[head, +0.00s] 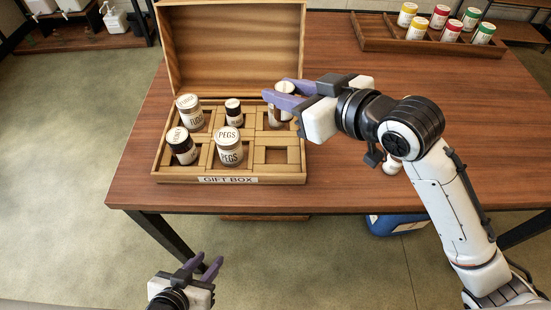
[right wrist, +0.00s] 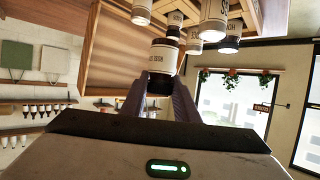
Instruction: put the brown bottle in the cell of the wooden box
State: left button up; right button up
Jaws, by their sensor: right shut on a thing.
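My right gripper (head: 272,99) is shut on a bottle (head: 285,87) at the back right cell of the wooden box (head: 230,179). From the head its white lid shows above the purple fingers and part of its body below them. In the right wrist view the held bottle (right wrist: 162,68) shows a white label and dark brown glass between the fingers. I cannot tell whether its base touches the cell floor. The front right cell (head: 276,156) is empty. My left gripper (head: 210,264) is open and empty, low in front of the table.
Other cells hold a FUSES jar (head: 189,112), a small dark jar (head: 234,112), a dark brown bottle (head: 181,146) and a PEGS jar (head: 228,147). The raised lid (head: 232,45) stands behind. A tray (head: 385,42) with several jars is back right. A white-topped item (head: 391,166) is partly hidden by my right arm.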

jog(key=shift+n+g+y, duration=0.3)
jog(key=shift+n+y, duration=0.1)
jog(key=shift+s+a+f+b, duration=0.15)
jog(key=shift+a+f+b, duration=0.1)
jog(key=shift+f, duration=1.9)
jog(key=shift+s+a+f+b, duration=0.1)
jog(key=shift+a+f+b, duration=0.15)
jog(key=shift+f, duration=1.85)
jog(key=shift+s+a+f+b, duration=0.15)
jog(key=shift+a+f, duration=0.1)
jog(key=shift+f, duration=1.9)
jog(key=shift+f, duration=0.2)
jog(key=o, duration=1.1)
jog(key=shift+r, duration=0.2)
jog(key=v, duration=1.2)
